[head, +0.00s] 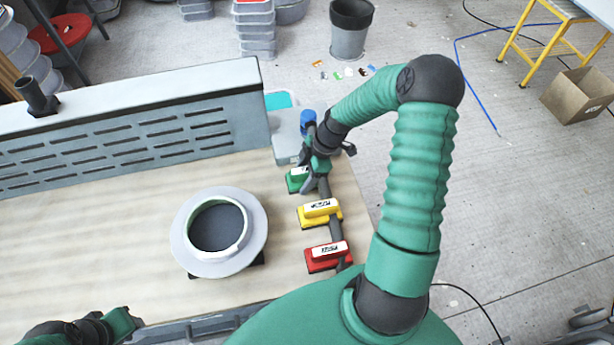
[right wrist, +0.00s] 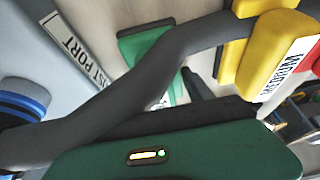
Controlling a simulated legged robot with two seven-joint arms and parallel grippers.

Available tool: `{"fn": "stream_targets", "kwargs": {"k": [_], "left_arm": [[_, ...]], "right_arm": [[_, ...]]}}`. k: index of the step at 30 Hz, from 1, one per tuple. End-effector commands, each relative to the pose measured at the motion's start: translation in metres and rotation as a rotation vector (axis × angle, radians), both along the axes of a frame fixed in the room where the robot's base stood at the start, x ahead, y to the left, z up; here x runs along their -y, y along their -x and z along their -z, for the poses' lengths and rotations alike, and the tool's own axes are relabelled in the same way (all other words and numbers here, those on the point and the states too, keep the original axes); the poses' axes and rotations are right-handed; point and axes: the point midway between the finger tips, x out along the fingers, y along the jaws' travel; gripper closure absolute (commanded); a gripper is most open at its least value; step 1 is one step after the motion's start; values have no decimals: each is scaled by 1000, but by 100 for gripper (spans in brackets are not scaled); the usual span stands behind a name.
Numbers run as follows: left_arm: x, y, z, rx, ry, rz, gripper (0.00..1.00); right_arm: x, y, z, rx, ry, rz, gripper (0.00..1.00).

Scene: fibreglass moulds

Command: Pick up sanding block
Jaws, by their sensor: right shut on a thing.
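A green sanding block (head: 295,181) with a white label lies on the table near its right edge. In the right wrist view the green block (right wrist: 146,50) shows partly, behind a dark band that crosses the picture. A yellow sanding block (head: 320,212) and a red sanding block (head: 327,256) lie in a row in front of it. My left arm shows at the bottom left, but its jaws cannot be made out.
A round grey ring-shaped mould (head: 180,232) stands left of the blocks. A slotted grey panel (head: 130,135) runs along the table's back. A grey box with a blue part (head: 308,120) is beyond the green block. Bare table (head: 90,240) lies at left.

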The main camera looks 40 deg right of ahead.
Motion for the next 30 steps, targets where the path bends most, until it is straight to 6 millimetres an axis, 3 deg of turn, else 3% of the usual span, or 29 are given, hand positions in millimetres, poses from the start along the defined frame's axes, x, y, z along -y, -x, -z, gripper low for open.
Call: {"fn": "stream_targets", "kwargs": {"k": [1, 8, 17, 25, 30], "left_arm": [[0, 0, 0, 0, 0, 0, 64], [0, 0, 0, 0, 0, 0, 64], [0, 0, -1, 0, 0, 0, 64], [0, 0, 4, 0, 0, 0, 64], [0, 0, 5, 0, 0, 0, 64]], "right_arm": [[0, 0, 0, 0, 0, 0, 59], [1, 0, 0, 0, -1, 0, 88], [2, -1, -9, 3, 2, -1, 88], [2, -1, -73, 5, 5, 1, 88], [2, -1, -100, 2, 0, 1, 88]]}}
